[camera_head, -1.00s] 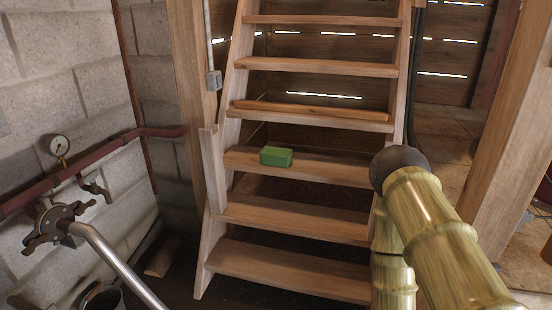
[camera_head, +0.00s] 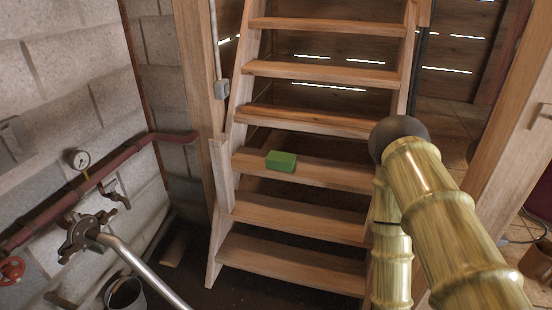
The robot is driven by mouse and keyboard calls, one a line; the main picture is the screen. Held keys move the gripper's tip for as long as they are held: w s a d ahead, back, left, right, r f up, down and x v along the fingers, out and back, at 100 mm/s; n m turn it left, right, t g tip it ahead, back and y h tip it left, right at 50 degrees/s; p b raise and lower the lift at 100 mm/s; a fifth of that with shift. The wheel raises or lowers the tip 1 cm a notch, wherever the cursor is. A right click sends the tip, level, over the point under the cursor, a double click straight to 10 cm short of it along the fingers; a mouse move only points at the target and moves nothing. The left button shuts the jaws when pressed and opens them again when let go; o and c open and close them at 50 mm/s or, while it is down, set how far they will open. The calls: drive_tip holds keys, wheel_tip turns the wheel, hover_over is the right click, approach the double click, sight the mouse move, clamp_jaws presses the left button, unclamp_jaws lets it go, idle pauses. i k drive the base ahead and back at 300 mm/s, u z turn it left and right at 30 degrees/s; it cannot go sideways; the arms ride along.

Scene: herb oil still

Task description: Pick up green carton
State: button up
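The green carton (camera_head: 281,161) is a small box lying on a wooden stair tread (camera_head: 325,174), towards the left end of that step. The part of my arm that shows is brass-coloured and ringed, at the right of the head view, with a dark rounded joint in front of the right side of the stairs. My gripper does not show in this view. Nothing of mine touches the carton, and the carton is in full view.
The wooden stairs (camera_head: 290,221) stand in the middle. A bucket (camera_head: 124,294) stands at lower left. A wooden post (camera_head: 490,130) rises at right.

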sight(285, 162)
drive_tip(key=u, duration=0.75)
drive_tip(key=i, duration=1.25)
drive_tip(key=z, duration=0.05)
